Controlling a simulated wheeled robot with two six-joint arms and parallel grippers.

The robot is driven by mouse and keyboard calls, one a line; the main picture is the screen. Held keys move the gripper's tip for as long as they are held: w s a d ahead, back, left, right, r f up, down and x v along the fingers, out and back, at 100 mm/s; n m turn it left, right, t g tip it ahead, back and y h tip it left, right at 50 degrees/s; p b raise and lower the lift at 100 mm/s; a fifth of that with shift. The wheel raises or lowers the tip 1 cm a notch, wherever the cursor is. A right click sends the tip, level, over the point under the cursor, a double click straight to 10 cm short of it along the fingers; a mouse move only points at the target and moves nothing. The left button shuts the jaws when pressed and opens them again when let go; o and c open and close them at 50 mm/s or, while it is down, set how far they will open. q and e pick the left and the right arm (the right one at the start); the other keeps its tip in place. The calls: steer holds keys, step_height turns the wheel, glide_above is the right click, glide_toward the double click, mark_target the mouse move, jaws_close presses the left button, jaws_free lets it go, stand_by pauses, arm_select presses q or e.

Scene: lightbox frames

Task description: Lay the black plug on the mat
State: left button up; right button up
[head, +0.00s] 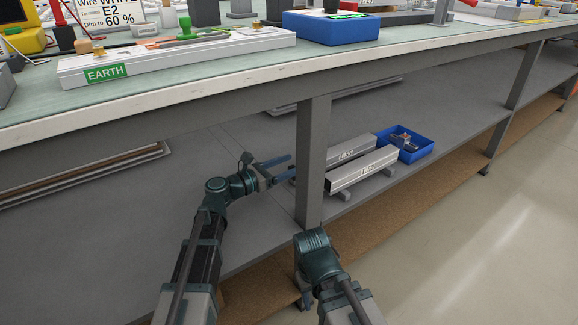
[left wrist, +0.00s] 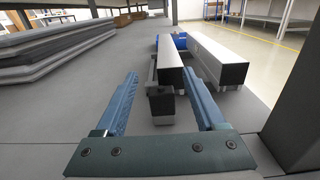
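I cannot make out the black plug for certain; a small black piece (head: 331,5) stands on a blue box at the top edge of the head view, cut off by the frame. A pale green mat-like surface (head: 32,98) covers the bench top. My left gripper (head: 291,168) is below the bench top, over the grey lower shelf by the bench leg. It is open and empty; its two blue fingers also show apart in the left wrist view (left wrist: 165,103). My right arm's wrist is low in front of the leg; its fingers (head: 305,298) are mostly hidden.
Two long metal bars (head: 361,168) and a blue bin (head: 405,145) lie on the lower shelf, right of the leg (head: 313,160). The bench's front edge (head: 200,92) is above my grippers. A white EARTH strip (head: 160,62) and a blue box (head: 325,28) stand on top.

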arm_select(q)
steer(key=v, duration=1.2)
